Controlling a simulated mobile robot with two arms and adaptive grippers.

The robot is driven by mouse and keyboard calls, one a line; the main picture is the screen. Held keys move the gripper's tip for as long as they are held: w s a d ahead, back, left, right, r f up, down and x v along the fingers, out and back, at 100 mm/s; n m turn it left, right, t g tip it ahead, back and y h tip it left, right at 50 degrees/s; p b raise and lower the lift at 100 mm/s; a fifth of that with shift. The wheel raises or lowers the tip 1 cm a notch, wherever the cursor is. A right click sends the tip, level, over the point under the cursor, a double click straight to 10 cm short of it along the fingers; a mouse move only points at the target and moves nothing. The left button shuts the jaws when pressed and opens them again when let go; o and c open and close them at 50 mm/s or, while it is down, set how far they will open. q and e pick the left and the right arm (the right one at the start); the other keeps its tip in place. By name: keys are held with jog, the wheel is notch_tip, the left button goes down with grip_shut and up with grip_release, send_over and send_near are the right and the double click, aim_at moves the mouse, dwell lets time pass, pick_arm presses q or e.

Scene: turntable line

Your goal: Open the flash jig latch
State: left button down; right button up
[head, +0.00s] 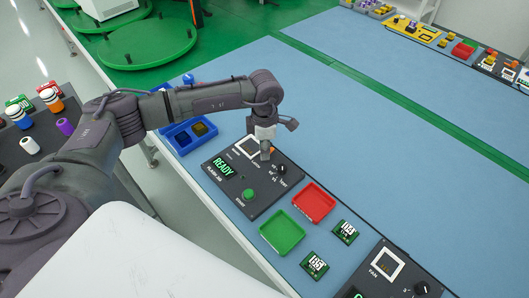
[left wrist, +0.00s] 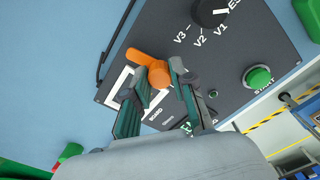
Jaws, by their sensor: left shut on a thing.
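The flash jig (head: 262,199) is a black panel on the blue bench, with a lit READY display (head: 224,168), a white-framed board slot (head: 247,148), a black knob (head: 282,169) and a green START button (head: 249,194). Its orange latch (left wrist: 147,63) lies at the slot's edge in the left wrist view; in the head view little of it shows beside the gripper. My left gripper (head: 265,155) points down at the jig. In the left wrist view its fingertips (left wrist: 160,78) are shut on the latch's round end. My right gripper is not in view.
A red tray (head: 314,203) and a green tray (head: 282,233) sit right of the jig, near small green boards (head: 345,232). A blue bin (head: 186,137) stands left of it. A FAN panel (head: 385,275) is at the lower right. The bench (head: 370,130) behind is clear.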

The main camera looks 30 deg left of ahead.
pick_arm(q)
jog(key=shift+m+b, duration=0.45)
jog(key=shift+m, duration=0.25)
jog(key=c, duration=1)
grip_release()
jog(key=shift+o, duration=0.2)
jog(key=shift+r, duration=0.1)
notch_tip(320, 180, up, 12)
